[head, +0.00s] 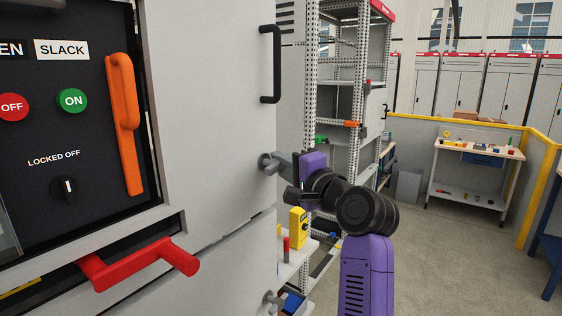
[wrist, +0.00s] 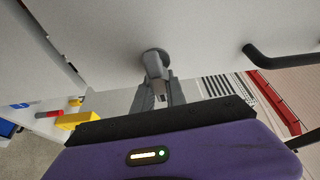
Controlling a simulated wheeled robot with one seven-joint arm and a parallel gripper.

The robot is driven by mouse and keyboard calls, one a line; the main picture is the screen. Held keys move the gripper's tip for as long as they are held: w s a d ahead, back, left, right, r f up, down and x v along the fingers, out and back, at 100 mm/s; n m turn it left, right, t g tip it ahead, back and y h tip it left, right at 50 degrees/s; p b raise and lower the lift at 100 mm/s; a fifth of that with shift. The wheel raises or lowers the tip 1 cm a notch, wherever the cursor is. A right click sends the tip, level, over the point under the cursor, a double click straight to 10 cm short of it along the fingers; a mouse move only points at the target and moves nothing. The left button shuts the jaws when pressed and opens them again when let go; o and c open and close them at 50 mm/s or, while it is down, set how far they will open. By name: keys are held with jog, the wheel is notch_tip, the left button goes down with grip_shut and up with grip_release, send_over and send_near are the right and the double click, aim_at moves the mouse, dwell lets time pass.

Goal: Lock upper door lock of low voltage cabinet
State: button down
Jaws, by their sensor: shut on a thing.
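The low voltage cabinet door (head: 215,120) is a pale grey panel at the left of the head view. The upper door lock (head: 267,162) is a grey round boss with a short handle on the door's right side, below the black door handle. In the wrist view the lock (wrist: 156,66) shows its round base on the door and its handle pointing down between my fingers. My gripper (head: 285,163) is shut on the lock handle; it also shows in the wrist view (wrist: 158,98). The fingers partly hide the handle's end.
A black door handle (head: 270,65) sits above the lock. A lower lock (head: 270,298) is on the door's lower edge. A red lever (head: 140,262) sticks out at lower left. A perforated shelf rack (head: 340,90) stands behind my arm. Open floor lies to the right.

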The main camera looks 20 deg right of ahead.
jog(key=shift+m, duration=0.5)
jog(key=shift+d+f, duration=0.1)
jog(key=c, duration=1.4)
grip_release()
jog(key=shift+o, duration=0.2)
jog(key=b+v, duration=0.2)
jog(key=v, duration=0.5)
jog(key=shift+s, duration=0.4)
